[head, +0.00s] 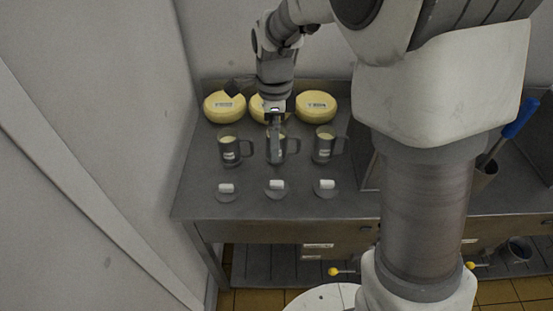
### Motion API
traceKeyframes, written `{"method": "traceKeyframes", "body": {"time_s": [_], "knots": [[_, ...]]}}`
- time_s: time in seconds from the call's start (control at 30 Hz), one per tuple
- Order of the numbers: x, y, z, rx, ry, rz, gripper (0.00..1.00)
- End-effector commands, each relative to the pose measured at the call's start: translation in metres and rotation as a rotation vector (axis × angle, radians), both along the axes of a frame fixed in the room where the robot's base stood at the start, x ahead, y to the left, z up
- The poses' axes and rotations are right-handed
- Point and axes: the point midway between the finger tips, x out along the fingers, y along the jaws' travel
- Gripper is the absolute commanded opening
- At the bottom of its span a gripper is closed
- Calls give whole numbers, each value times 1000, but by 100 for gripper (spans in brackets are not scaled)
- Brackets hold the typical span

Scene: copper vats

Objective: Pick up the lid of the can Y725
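Three grey metal cans with handles stand in a row on the metal table: the left can (230,153), the middle can (276,157) and the right can (322,152). Their labels are too small to read, so I cannot tell which is Y725. In front of them lie three round grey lids with white grips or tags: the left lid (227,197), the middle lid (276,195) and the right lid (325,194). My gripper (276,150) points down at the middle can and partly hides it. I cannot tell whether its fingers are open or touch the can.
Yellow cheese wheels stand at the back: left (224,108), right (316,108), and a middle one (257,108) partly hidden by my arm. A container (483,175) with a blue-handled tool stands at the right. Bare table (200,175) shows left of the cans; a wall rises beyond.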

Motion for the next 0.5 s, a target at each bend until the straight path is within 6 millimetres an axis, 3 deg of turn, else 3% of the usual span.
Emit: {"method": "traceKeyframes", "body": {"time_s": [0.5], "knots": [[-1,-1,-101,-2,5,-3,100]]}}
